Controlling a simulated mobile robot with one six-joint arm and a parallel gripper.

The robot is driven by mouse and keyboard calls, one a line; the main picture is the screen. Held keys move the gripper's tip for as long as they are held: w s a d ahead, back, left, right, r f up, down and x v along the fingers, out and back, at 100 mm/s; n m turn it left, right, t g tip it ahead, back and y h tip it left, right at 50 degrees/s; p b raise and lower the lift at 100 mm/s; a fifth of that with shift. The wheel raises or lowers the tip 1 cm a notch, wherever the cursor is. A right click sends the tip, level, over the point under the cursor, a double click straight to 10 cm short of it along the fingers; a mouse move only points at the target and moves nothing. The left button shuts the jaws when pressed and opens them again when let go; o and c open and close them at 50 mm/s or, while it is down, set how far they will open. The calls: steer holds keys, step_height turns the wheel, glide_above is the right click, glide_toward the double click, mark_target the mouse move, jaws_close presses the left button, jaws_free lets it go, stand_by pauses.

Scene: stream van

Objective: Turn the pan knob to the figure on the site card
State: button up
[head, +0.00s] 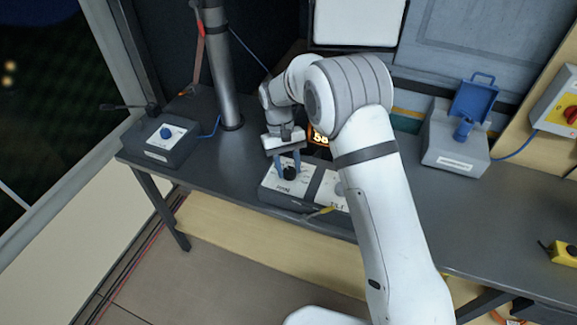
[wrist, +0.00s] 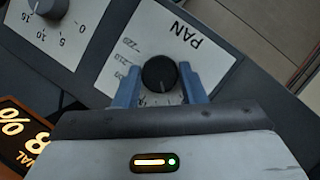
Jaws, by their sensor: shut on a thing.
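The black pan knob (wrist: 159,73) sits on a white dial plate (wrist: 190,45) marked PAN, upside down in the wrist view. My gripper (wrist: 158,85) has its two blue fingers on either side of the knob and is shut on it. In the head view, my gripper (head: 289,165) reaches down to the knob (head: 289,173) at the left end of a grey control box (head: 285,200). The pan scale's figures are small, and part of the scale is hidden by the knob and fingers. I cannot make out a site card.
A tilt dial (head: 332,190) is right of the pan dial, partly behind my arm. An orange-lit display (head: 320,138) stands behind, partly hidden. A box with a blue knob (head: 166,132) is left, beside a grey pole (head: 222,80). A blue-lidded box (head: 455,148) stands right.

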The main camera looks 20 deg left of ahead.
steer(key=shift+w+r, duration=0.1)
stand_by(0.3)
steer(key=o, duration=0.7)
steer(key=b+v, duration=0.1)
steer(key=v, duration=0.5)
steer(key=shift+w+a+r, duration=0.15)
steer(key=shift+r, duration=0.15)
steer(key=shift+w+a+r, duration=0.1)
steer(key=shift+r, duration=0.4)
